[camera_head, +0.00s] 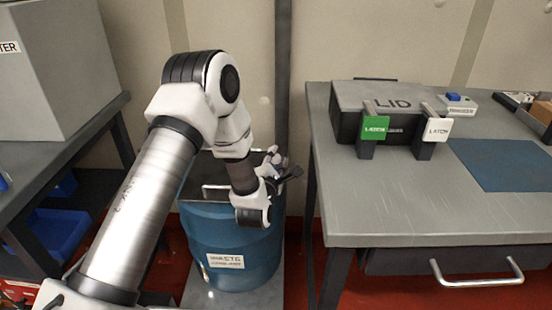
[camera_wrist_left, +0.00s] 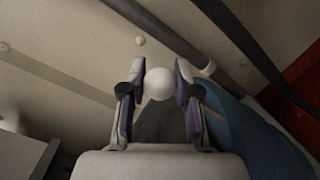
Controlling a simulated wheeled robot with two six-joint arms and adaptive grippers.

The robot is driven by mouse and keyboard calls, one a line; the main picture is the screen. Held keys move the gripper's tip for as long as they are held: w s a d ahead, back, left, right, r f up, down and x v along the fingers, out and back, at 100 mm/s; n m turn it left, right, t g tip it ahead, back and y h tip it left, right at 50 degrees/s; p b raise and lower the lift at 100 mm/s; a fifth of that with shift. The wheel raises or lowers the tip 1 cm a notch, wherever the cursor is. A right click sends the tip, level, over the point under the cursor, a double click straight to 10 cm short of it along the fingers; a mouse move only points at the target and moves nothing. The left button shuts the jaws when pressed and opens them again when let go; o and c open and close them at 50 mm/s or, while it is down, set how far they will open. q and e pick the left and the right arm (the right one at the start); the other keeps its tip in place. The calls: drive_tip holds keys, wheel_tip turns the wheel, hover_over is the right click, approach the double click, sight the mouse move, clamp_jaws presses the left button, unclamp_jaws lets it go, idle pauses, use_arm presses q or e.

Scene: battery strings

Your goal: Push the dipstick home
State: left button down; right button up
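My left gripper (camera_head: 282,166) is above the back right part of a blue waste drum (camera_head: 225,245). In the left wrist view its two fingers (camera_wrist_left: 160,85) are apart. A round white knob (camera_wrist_left: 158,83) shows between them, with a narrow gap on each side; it looks like the dipstick's top. No shaft shows below it, so I cannot tell how far in the dipstick sits. The drum's blue side also shows in the left wrist view (camera_wrist_left: 255,140). My arm hides part of the drum's top. My right gripper is in neither view.
A grey bench (camera_head: 430,205) on the right carries a dark case with a grey lid (camera_head: 385,97), a green tag (camera_head: 376,125), a white tag (camera_head: 437,128) and a blue mat (camera_head: 505,165). A vertical post (camera_head: 284,70) stands behind the drum. A grey cabinet (camera_head: 55,70) is at the left.

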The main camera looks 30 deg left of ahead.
use_arm(q)
drive_tip(key=shift+f+b, duration=2)
drive_tip(key=shift+f, duration=0.2)
drive_tip(key=shift+r, duration=0.15)
drive_tip(key=c, duration=0.9)
unclamp_jaws()
drive_tip(key=shift+o, duration=0.4)
drive_tip(key=v, duration=1.2)
